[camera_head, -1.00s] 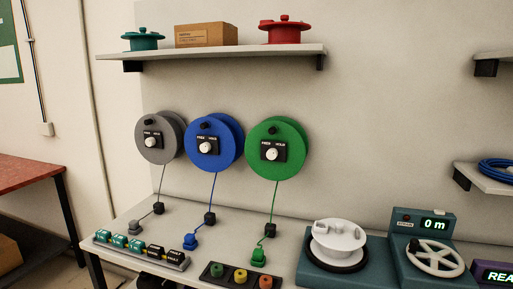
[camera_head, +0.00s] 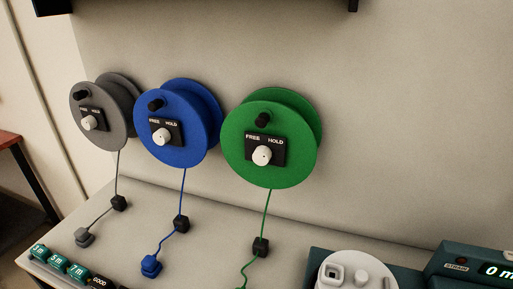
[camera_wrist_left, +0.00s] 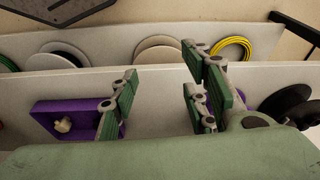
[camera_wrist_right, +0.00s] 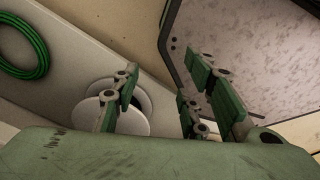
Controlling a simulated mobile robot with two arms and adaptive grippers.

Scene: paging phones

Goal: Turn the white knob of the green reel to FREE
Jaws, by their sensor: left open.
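The green reel (camera_head: 290,170) is mounted on the wall, right of the blue and grey reels. Its white knob (camera_head: 263,156) sits on a black plate (camera_head: 279,148) marked FREE on the left and HOLD on the right. The knob's pointer is too small to read. A black handle (camera_head: 263,120) is above the plate. A green cord hangs to a black block (camera_head: 261,246). My left gripper (camera_wrist_left: 160,100) is open and empty in the left wrist view. My right gripper (camera_wrist_right: 160,95) has its fingers apart and empty in the right wrist view. Neither gripper shows in the head view.
The blue reel (camera_head: 186,144) and grey reel (camera_head: 97,134) have similar knobs. A white turntable-like part (camera_head: 350,272) and a teal meter box (camera_head: 465,262) stand at the lower right. Teal labelled blocks (camera_head: 58,261) are at the lower left. Wall right of the green reel is bare.

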